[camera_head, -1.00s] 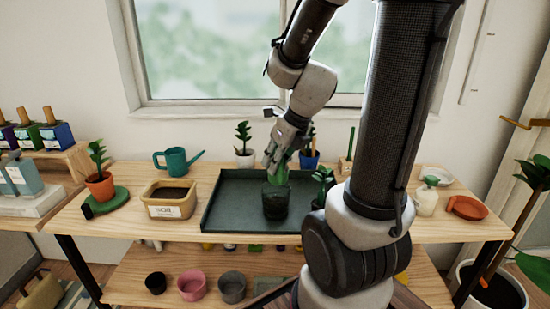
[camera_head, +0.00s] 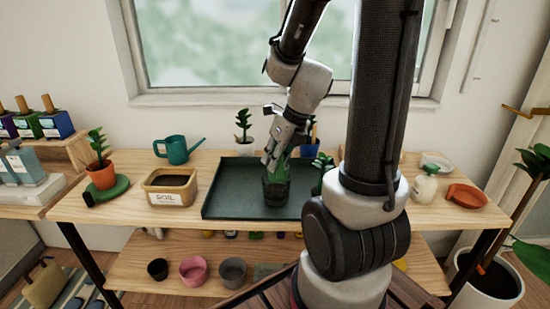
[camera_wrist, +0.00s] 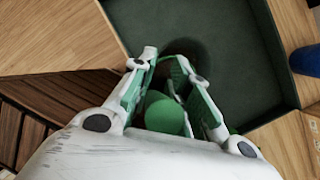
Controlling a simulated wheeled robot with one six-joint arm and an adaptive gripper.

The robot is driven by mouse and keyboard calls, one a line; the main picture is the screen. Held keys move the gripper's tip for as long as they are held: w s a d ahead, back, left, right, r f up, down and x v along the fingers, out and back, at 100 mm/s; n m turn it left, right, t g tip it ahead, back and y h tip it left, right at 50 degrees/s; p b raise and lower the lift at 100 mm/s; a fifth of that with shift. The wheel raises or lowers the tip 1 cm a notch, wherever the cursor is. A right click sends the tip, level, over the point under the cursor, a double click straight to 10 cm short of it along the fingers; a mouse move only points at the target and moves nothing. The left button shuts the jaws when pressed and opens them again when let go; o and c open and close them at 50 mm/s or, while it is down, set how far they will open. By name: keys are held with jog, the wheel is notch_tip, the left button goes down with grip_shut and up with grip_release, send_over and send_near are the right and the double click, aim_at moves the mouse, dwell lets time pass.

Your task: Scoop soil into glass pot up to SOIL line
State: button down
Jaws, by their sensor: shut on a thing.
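My gripper (camera_head: 272,157) is shut on a green tool, likely the scoop (camera_head: 280,168), above the glass pot. In the wrist view, a rounded green end of the scoop (camera_wrist: 165,115) shows between the fingers (camera_wrist: 167,78). The dark glass pot (camera_head: 276,193) stands upright on the tray; the scoop's lower part overlaps its mouth, and I cannot tell how deep it reaches. Dark contents show through the glass, but their level and the SOIL line are not readable. The tan soil bin (camera_head: 170,199), labelled SOIL and holding dark soil, stands left of the tray.
The dark green tray (camera_head: 228,205) has bare room left of the pot. A green plant (camera_head: 323,170) stands close to the pot's right. A teal watering can (camera_head: 175,149) and an orange-potted plant (camera_head: 102,177) stand left. A spray bottle (camera_head: 425,187) and orange dish (camera_head: 467,195) are right.

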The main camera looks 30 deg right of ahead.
jog(key=shift+w+d+r+g+y, duration=0.15)
jog(key=shift+w+g+y, duration=0.1)
jog(key=shift+g, duration=0.35)
jog(key=shift+w+d+r+g+y, duration=0.1)
jog(key=shift+w+g+y, duration=0.15)
jog(key=shift+g, duration=0.35)
jog(key=g, duration=0.1)
jog(key=w+m+g+y, duration=0.1)
jog(key=g, duration=0.1)
jog(key=shift+d, duration=0.25)
jog(key=g+y, duration=0.1)
jog(key=w+g, duration=0.1)
jog(key=w+g+y, duration=0.1)
jog(key=g, duration=0.1)
jog(key=shift+d+f+m+y, duration=0.3)
jog(key=shift+d+f+m, duration=0.05)
jog(key=shift+f+m, duration=0.05)
notch_tip(320, 180, up, 4)
jog(key=t+h, duration=0.1)
jog(key=t, duration=0.2)
jog(key=n+t+h, duration=0.1)
jog(key=t+h, duration=0.1)
jog(key=t, duration=0.2)
jog(key=n+t+h, duration=0.1)
jog(key=t, duration=0.2)
jog(key=shift+f+h, duration=0.2)
jog(key=shift+h, duration=0.2)
